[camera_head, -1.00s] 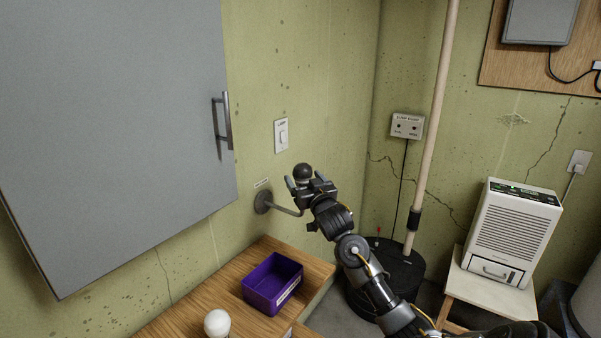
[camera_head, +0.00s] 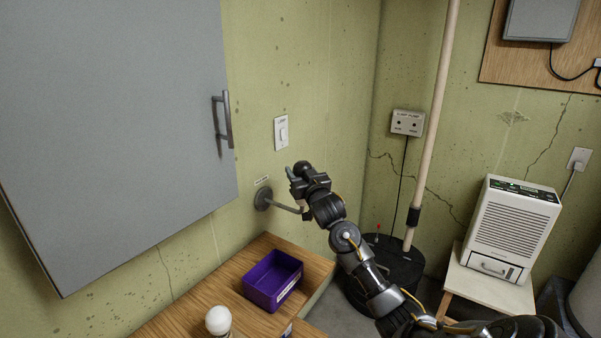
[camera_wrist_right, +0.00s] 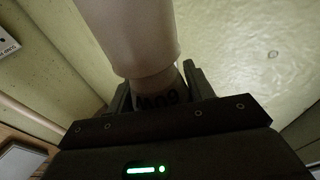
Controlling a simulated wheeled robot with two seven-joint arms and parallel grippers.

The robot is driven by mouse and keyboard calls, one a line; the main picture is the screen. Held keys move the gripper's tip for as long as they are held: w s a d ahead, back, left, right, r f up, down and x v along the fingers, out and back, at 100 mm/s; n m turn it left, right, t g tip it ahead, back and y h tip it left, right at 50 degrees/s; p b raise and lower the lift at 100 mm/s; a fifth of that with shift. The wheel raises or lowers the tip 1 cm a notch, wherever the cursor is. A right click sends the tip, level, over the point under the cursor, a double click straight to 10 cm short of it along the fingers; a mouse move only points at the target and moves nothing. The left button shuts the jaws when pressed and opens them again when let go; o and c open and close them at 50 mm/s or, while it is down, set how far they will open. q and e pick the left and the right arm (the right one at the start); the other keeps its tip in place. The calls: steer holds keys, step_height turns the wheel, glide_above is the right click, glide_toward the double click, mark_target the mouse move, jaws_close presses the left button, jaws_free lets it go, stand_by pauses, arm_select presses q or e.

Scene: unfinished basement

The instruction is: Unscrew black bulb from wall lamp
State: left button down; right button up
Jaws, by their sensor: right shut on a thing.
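The wall lamp (camera_head: 263,199) has a round grey base on the green wall and a thin arm reaching right. The dark round bulb (camera_head: 302,167) shows at the end of my right gripper (camera_head: 299,178), above the lamp arm's end. My right gripper is shut on the bulb, with a finger on either side. The socket is hidden behind the gripper. In the right wrist view, a pale cylinder and a narrower part with dark lettering (camera_wrist_right: 158,101) stand between the fingers. My left gripper is not in view.
A purple open box (camera_head: 273,280) and a white bulb (camera_head: 218,321) are on the wooden surface (camera_head: 236,279) below. A grey cabinet (camera_head: 110,120) hangs at left. A light switch (camera_head: 281,132) is just above the gripper. A pale pipe (camera_head: 432,130) stands to the right.

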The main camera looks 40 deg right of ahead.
steer(key=shift+r+n+y+p, duration=0.1)
steer(key=shift+n+y+p, duration=0.4)
steer(key=shift+y, duration=0.2)
steer(key=y, duration=0.1)
steer(key=n+y+p, duration=0.1)
steer(key=y, duration=0.1)
steer(key=shift+a+n+t, duration=0.15)
steer(key=shift+n+t, duration=0.15)
steer(key=shift+a+n+y, duration=0.1)
steer(key=shift+n+y, duration=0.3)
steer(key=shift+y, duration=0.3)
steer(key=shift+n+y, duration=0.5)
steer(key=shift+y, duration=0.4)
steer(key=n+y, duration=0.2)
steer(key=y, duration=0.1)
steer(key=shift+a+f, duration=0.15)
steer(key=shift+f, duration=0.05)
steer(key=shift+a+r+n+g+y, duration=0.15)
steer(key=shift+n+g+y, duration=0.2)
steer(key=shift+y, duration=0.35)
